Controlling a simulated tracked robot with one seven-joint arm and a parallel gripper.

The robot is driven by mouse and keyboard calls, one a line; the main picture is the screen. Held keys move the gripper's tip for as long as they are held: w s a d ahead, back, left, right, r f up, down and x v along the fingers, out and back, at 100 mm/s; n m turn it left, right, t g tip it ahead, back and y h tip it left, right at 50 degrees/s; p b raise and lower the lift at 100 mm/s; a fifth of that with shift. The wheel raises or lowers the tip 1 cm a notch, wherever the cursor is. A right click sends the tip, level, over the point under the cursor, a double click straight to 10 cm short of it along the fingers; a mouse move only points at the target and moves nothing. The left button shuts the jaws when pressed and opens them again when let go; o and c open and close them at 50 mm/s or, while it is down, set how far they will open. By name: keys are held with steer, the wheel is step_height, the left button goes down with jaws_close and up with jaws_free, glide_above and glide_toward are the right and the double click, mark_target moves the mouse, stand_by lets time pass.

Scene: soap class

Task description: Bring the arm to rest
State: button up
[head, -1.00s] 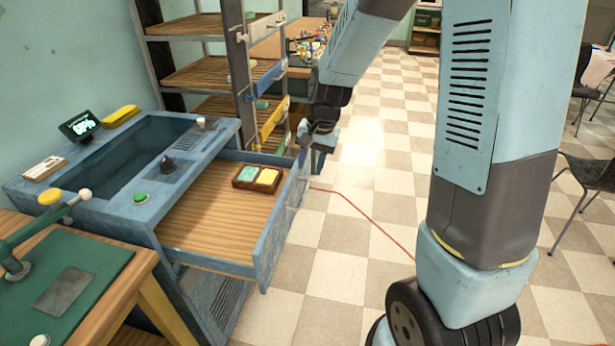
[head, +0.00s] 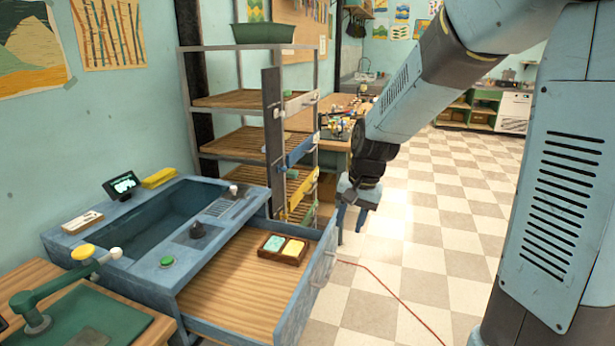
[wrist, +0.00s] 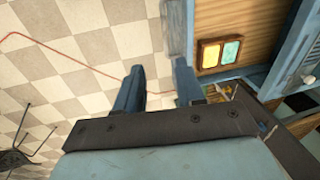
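My gripper (head: 351,215) hangs in the air in the head view, pointing down, just beyond the outer right end of the open drawer (head: 225,295). In the wrist view my gripper (wrist: 158,85) has its two blue fingers apart, with only floor between them. It is open and empty. The arm reaches from the upper right of the head view down to it. In the drawer lies a small brown tray (head: 268,253) with a green and a yellow soap block; the tray also shows in the wrist view (wrist: 197,54), to the right of the fingers.
The blue basin unit (head: 130,215) bears a green button (head: 167,262), a black knob and a small display. A shelf rack (head: 240,143) stands behind the drawer, close to the gripper. A red cable (head: 395,295) lies on the open checkered floor to the right.

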steer(key=s+d+r+n+t, duration=0.1)
steer(key=s+d+r, duration=0.2)
steer(key=s, duration=0.3)
steer(key=s+d+r+n+t+h, duration=0.1)
steer(key=s+d+r+t, duration=0.1)
steer(key=s+r, duration=0.4)
steer(key=s+d+r+n+t, duration=0.1)
steer(key=s+d+r+n, duration=0.1)
steer(key=s+d+r, duration=0.2)
steer(key=s+r, duration=0.1)
steer(key=s, duration=0.2)
steer(key=shift+s+d+h, duration=0.2)
steer(key=shift+h, duration=0.2)
